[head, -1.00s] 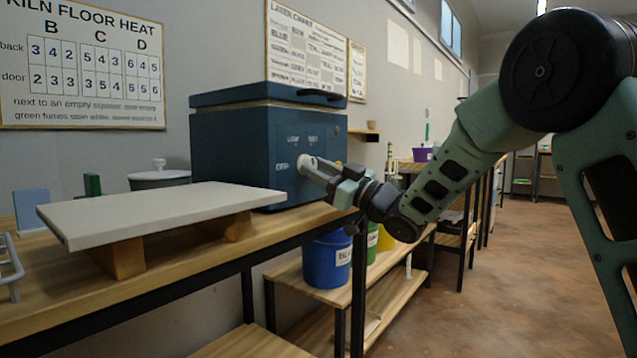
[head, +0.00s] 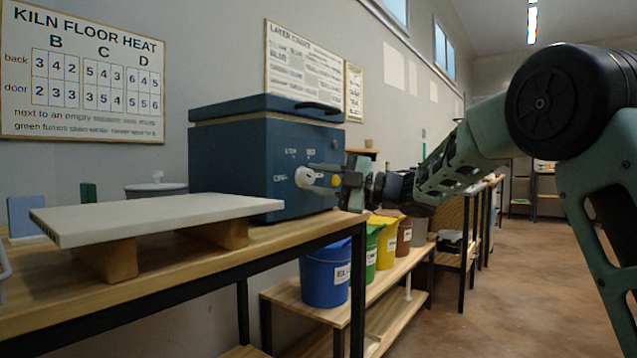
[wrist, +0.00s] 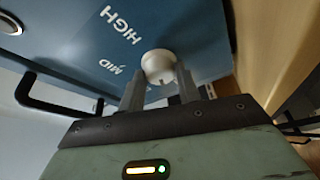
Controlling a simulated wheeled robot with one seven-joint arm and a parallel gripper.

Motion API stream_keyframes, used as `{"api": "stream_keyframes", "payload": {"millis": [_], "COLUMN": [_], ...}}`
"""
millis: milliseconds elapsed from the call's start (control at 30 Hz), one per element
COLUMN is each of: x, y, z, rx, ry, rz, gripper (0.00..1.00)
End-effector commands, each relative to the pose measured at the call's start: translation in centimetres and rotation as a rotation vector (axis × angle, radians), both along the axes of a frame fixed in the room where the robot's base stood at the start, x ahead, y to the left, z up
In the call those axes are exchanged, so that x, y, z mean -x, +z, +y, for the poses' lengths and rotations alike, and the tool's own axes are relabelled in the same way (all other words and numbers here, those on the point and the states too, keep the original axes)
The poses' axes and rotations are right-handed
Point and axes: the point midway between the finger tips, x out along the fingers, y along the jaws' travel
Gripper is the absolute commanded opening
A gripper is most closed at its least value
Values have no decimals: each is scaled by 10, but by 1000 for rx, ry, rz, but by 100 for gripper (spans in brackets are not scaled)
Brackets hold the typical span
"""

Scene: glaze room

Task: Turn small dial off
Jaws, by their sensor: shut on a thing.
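The blue kiln (head: 232,160) stands on the wooden bench, lid down. Its front has a white dial (head: 303,177) with OFF to its left and other setting labels above. In the wrist view the dial (wrist: 158,66) is a cream round knob near the words MID and HIGH. My gripper (head: 318,181) reaches it from the right. In the wrist view my gripper (wrist: 160,82) has its two fingers on either side of the knob, shut on it. The fingers hide part of the dial; I cannot tell which label it points at.
A white slab (head: 150,217) on wooden blocks lies on the bench left of the kiln. A black handle (head: 318,106) juts from the lid. Blue (head: 325,270), green and yellow buckets stand on a low shelf below. The floor (head: 500,260) at right is clear.

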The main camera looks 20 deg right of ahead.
Motion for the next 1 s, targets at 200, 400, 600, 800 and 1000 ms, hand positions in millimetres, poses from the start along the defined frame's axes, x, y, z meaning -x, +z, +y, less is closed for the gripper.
{"api": "stream_keyframes", "payload": {"millis": [200,400,600,800,1000], "x": [-1,-1,-1,-1,-1], "y": [3,3,4,4,4], "z": [0,0,0,0,1], "rx": [142,236,290,312,316], "ry": [-1,-1,-1,-1,1], "rz": [-104,-172,-213,-228,-230], "gripper": [10,10,10,11,11]}}
